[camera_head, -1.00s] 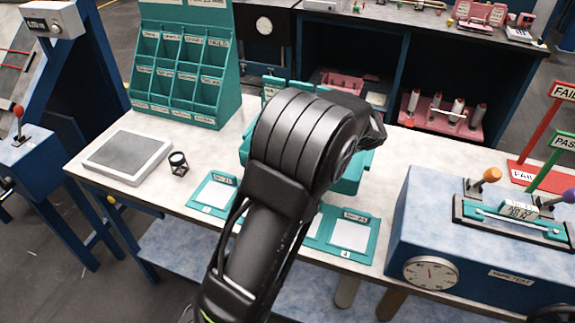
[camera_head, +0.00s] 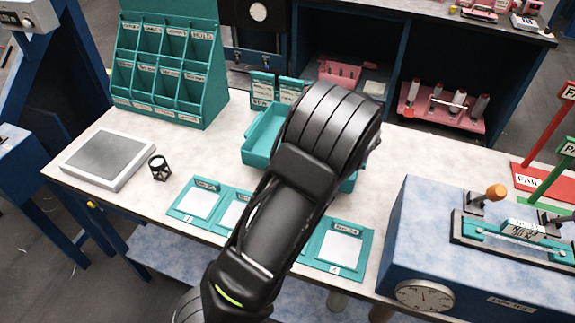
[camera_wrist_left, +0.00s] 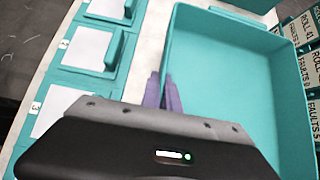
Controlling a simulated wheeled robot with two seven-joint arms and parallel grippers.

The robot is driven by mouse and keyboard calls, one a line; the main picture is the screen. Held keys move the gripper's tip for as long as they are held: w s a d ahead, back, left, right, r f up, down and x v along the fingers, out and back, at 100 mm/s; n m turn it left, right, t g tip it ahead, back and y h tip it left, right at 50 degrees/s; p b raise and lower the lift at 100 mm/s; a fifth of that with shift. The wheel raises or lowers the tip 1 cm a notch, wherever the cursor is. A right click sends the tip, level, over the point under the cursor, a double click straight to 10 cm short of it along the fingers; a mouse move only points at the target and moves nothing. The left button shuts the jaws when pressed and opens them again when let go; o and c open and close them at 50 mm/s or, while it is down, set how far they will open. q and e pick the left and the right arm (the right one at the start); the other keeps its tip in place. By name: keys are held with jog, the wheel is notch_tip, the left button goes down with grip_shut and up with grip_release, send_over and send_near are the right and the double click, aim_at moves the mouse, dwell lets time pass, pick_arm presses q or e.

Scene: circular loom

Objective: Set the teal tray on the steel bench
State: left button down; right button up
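The teal tray (camera_head: 259,146) is an open box with upright label cards (camera_head: 276,90) at its far side. In the head view it is over the pale-topped bench (camera_head: 108,200), partly hidden behind my left arm. I cannot tell whether its bottom touches the bench. In the left wrist view the tray (camera_wrist_left: 235,75) looks empty. My left gripper (camera_wrist_left: 164,92) is at its near wall, one finger on each side, and looks shut on it. The head view hides the left fingers. My right gripper is not in view.
Teal numbered mats (camera_head: 198,203) line the bench's front. A grey scale (camera_head: 108,160), a small black holder (camera_head: 159,167) and a teal pigeonhole rack (camera_head: 172,70) stand left. A blue machine with a gauge (camera_head: 425,225) and red and green signs (camera_head: 541,180) stand right.

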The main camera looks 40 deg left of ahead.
pick_arm(q)
jog(key=shift+f, duration=1.95)
jog(key=c, duration=1.5)
grip_release()
jog(key=shift+c, duration=0.2)
jog(key=b+v, duration=0.2)
jog(key=v, duration=0.4)
jog(key=shift+w+d+r, duration=0.1)
jog(key=shift+d+r, duration=0.05)
jog(key=shift+d, duration=0.1)
jog(key=shift+d+r, duration=0.35)
jog(key=shift+r, duration=0.15)
